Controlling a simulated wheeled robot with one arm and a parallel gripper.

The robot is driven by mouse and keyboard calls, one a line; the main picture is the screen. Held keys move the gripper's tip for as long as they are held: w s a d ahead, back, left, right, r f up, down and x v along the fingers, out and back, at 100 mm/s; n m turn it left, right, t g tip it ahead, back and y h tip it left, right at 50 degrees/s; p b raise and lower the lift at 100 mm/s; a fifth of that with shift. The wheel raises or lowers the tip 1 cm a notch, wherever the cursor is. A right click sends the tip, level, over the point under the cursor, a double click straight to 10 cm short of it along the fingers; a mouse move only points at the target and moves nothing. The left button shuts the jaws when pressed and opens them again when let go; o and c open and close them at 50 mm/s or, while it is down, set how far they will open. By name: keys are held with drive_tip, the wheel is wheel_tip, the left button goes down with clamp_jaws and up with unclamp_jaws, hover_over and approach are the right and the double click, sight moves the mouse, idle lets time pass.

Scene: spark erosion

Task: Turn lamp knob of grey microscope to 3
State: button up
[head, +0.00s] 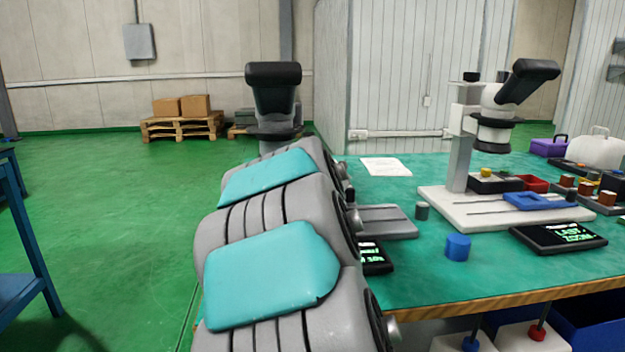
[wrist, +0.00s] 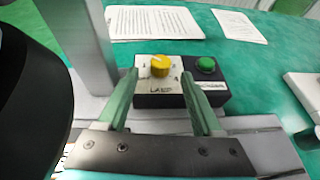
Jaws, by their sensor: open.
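In the wrist view a yellow lamp knob (wrist: 160,66) sits on a white dial plate marked "LAMP", on a dark control box (wrist: 158,100). The dial figures are too small to read, so I cannot tell the setting. My gripper (wrist: 158,78) is open, its two green fingers on either side of the knob, with gaps visible. I cannot tell how close the tips are in depth. In the head view the grey microscope shows its black eyepiece (head: 273,88) and grey base (head: 385,222); my arm hides its middle, the knob and my gripper.
A green button (wrist: 206,65) is right of the knob. A grey post (wrist: 82,40) and a dark rounded part (wrist: 30,90) stand close on the left. Papers (wrist: 155,23) lie behind. In the head view, a white microscope (head: 460,150) and a blue cylinder (head: 457,247) stand right.

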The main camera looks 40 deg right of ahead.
drive_tip(key=s+a, duration=0.4)
drive_tip(key=s, duration=0.1)
drive_tip(key=s+a, duration=0.2)
drive_tip(key=s, duration=0.1)
drive_tip(key=shift+s+a+f, duration=0.1)
